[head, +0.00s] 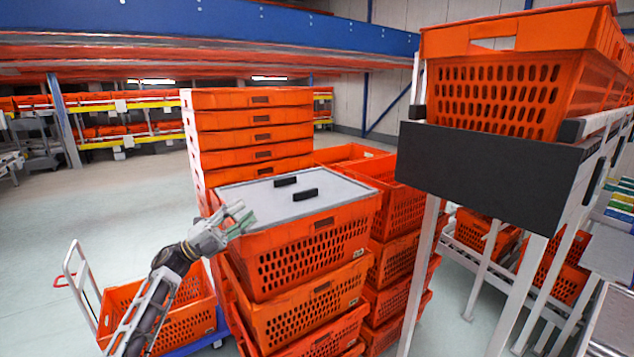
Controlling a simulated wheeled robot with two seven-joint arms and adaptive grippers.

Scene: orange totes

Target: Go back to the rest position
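My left arm comes in from the lower left. My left gripper (240,216) is at the near left corner of the grey lid on a stack of orange totes (315,258). Its fingers look spread apart, with nothing between them. I cannot tell whether it touches the tote. Two small black blocks (305,194) (285,181) lie on the grey lid (256,195), apart from the gripper. My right gripper is not in view.
A taller stack of orange totes (252,130) stands behind. On the right, an orange tote (500,92) sits high on a rack with a dark panel (490,165). A cart with a tote (185,315) stands below my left arm. Open floor (90,215) lies to the left.

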